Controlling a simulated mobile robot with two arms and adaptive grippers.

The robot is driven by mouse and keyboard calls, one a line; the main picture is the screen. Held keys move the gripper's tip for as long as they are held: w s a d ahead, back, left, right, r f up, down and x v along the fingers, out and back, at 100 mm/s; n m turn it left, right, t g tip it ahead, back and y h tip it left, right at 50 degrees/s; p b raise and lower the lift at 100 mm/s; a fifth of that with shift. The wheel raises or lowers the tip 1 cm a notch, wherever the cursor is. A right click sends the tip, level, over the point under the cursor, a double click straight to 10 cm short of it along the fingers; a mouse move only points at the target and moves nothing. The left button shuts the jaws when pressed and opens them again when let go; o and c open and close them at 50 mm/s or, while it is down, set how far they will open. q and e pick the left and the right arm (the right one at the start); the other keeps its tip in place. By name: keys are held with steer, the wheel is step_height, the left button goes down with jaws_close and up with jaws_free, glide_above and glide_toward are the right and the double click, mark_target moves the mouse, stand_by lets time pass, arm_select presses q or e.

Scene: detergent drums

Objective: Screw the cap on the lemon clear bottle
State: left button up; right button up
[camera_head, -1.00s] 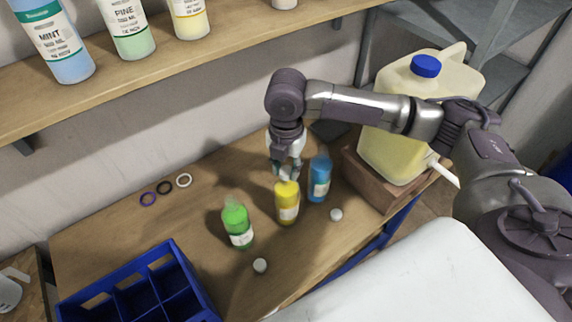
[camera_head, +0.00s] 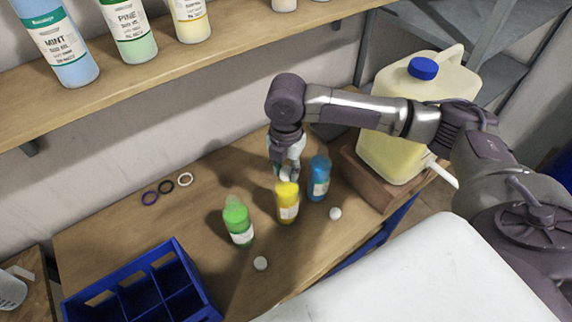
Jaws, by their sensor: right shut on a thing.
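Three small bottles stand upright on the wooden table: a green one (camera_head: 238,221), a yellow one (camera_head: 287,203) and a blue one (camera_head: 319,179). The yellow one looks like the lemon bottle, but its label is too small to read. My right gripper (camera_head: 285,174) points down just above the yellow bottle. It is shut on a small white cap (camera_head: 285,177), partly hidden by the fingers. I cannot tell whether the cap touches the bottle's mouth. My left gripper is not in view.
A blue divided crate (camera_head: 205,311) stands at the front left. A large yellowish jug (camera_head: 385,158) on a wooden block (camera_head: 362,186) stands at the right. A shelf (camera_head: 170,75) with large bottles runs above.

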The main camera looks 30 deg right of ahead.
steer(key=shift+m+p, duration=2.2)
steer(key=shift+p, duration=0.45)
steer(key=shift+f+m, duration=0.1)
steer(key=shift+m, duration=0.2)
steer(key=shift+p, duration=0.3)
steer(key=shift+m+p, duration=0.4)
steer(key=shift+p, duration=0.1)
steer(key=shift+m+p, duration=0.6)
steer(key=shift+m, duration=1.5)
steer(key=shift+w+m, duration=0.1)
steer(key=shift+m, duration=0.3)
